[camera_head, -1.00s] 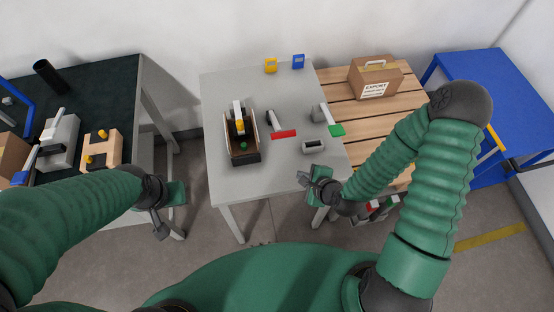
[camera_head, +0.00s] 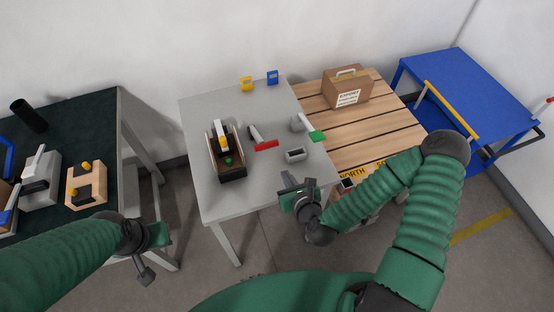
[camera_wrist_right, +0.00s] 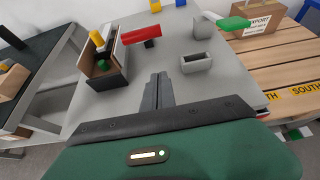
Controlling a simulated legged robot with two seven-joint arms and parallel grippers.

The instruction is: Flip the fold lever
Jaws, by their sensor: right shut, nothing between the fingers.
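No label marks a fold lever. On the grey table (camera_head: 205,195), a lever with a red handle (camera_head: 266,145) and a lever with a green handle (camera_head: 317,136) stick out from small grey mounts. Left of them stands a dark open-topped box (camera_head: 232,173) with a white-and-yellow piece and a green button. My right gripper (camera_head: 290,183) is shut and empty near the front right of the table. In the right wrist view its fingers (camera_wrist_right: 157,88) point toward the red handle (camera_wrist_right: 141,34), apart from it. My left gripper (camera_head: 146,268) hangs low left of the table; its jaws are unclear.
A small grey open bin (camera_head: 295,155) sits close beyond my right gripper. Yellow (camera_head: 247,84) and blue (camera_head: 272,77) blocks stand at the back. A wooden pallet (camera_head: 375,125) with a carton (camera_head: 345,87) is on the right, a dark bench (camera_head: 75,125) on the left.

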